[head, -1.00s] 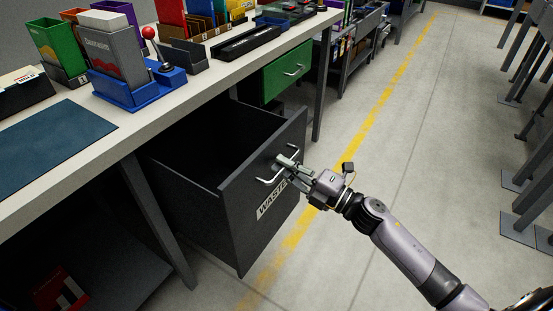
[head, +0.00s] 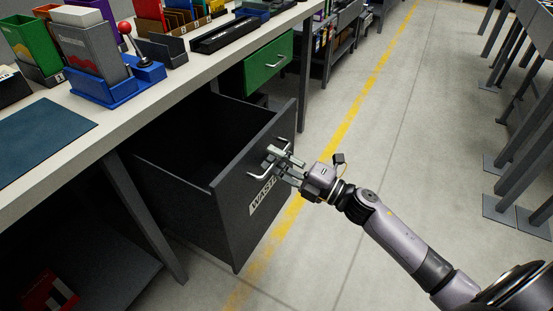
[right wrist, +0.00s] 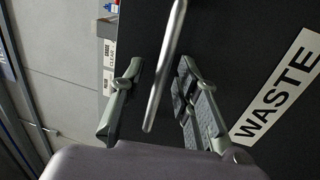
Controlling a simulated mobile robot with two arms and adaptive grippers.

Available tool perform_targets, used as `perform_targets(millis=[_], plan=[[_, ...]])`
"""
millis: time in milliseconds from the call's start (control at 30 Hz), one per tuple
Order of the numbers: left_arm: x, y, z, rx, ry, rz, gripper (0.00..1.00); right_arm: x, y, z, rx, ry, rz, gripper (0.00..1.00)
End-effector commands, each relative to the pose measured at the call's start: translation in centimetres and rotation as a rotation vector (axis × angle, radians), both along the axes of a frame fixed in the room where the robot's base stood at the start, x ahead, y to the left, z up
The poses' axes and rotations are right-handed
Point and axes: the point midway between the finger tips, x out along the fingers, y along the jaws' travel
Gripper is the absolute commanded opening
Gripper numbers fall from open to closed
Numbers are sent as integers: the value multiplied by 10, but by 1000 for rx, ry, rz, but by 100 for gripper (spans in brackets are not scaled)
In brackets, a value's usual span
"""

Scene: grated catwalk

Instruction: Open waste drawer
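The dark waste drawer (head: 232,205) is pulled well out from under the bench, and its empty-looking inside shows from above. Its front carries a white WASTE label, which also shows in the right wrist view (right wrist: 277,87). The metal bar handle (head: 259,172) is on the drawer front. My right gripper (head: 272,158) is at the handle. In the right wrist view the handle bar (right wrist: 165,65) lies between the two spread fingers, with a gap on each side. My left gripper is not in view.
The bench top (head: 150,90) holds a blue mat (head: 40,145), bins and a red-knobbed joystick (head: 126,32). A closed green drawer (head: 268,65) sits beyond the waste drawer. The floor (head: 400,140) to the right is clear up to grey racks.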

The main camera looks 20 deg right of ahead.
Motion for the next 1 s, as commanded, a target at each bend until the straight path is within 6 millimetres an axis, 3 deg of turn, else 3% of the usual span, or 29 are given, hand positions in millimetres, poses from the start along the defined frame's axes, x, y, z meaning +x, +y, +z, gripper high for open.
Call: perform_targets(millis=[367, 800, 1000], plan=[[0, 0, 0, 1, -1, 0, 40, -9, -7, -3, -1, 2, -2, 30], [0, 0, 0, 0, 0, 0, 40, -76, -59, -19, -1, 3, -2, 30], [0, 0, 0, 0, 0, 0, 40, -91, -71, -22, 0, 1, -1, 30]])
